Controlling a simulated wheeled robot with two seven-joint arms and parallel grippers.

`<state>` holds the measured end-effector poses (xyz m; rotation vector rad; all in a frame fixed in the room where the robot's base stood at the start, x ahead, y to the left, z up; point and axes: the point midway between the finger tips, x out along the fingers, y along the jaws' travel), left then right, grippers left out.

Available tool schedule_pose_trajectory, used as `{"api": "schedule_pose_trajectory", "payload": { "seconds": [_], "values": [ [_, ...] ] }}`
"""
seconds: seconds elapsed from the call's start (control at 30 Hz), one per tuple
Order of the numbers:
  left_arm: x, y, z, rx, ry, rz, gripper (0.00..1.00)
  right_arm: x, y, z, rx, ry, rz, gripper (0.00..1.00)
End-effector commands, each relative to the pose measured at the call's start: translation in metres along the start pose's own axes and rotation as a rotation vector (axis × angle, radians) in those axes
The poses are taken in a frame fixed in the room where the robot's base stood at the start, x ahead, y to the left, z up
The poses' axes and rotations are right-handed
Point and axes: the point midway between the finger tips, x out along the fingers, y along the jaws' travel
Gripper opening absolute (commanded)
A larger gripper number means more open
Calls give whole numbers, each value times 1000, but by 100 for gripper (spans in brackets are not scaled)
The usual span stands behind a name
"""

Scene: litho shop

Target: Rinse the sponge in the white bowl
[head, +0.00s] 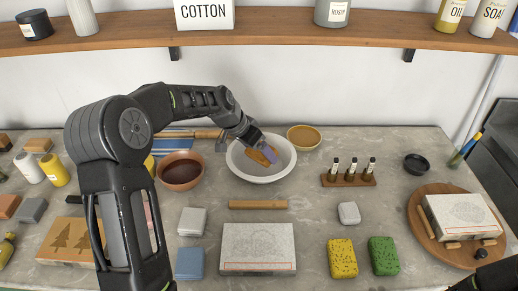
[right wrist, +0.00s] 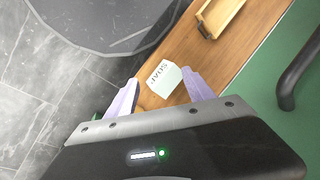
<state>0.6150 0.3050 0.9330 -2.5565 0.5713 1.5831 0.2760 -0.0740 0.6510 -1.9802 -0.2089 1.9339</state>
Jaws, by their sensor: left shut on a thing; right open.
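The white bowl (head: 236,166) stands at the back middle of the grey table. An orange-brown sponge (head: 259,156) is inside it, partly covered by my gripper. My left gripper (head: 268,150) reaches down into the bowl from the upper left, its pale lilac fingers shut on the sponge. Whether the sponge touches the bowl's bottom cannot be told. My right gripper (right wrist: 160,92) is open and empty in the right wrist view. A white block marked SOAP (right wrist: 164,78) shows beyond its fingers.
A reddish-brown bowl of dark liquid (head: 180,170) and a tan bowl (head: 304,137) flank the white bowl. A wooden bar (head: 258,204) and a stone slab (head: 258,245) lie in front. A small bottle rack (head: 348,180) stands to the right. A shelf (head: 270,35) runs above.

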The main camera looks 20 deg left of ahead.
Motion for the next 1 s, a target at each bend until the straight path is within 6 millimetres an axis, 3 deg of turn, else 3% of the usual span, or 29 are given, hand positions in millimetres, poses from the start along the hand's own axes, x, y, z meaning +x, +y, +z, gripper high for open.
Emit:
{"api": "schedule_pose_trajectory", "payload": {
  "seconds": [0.3,1.0],
  "values": [
    [11,-1,6,0,0,0,53,9,3,-1,-2,3,-3,62],
    [3,0,1,0,1,0,53,4,1,-1,-2,3,-3,62]
  ]
}}
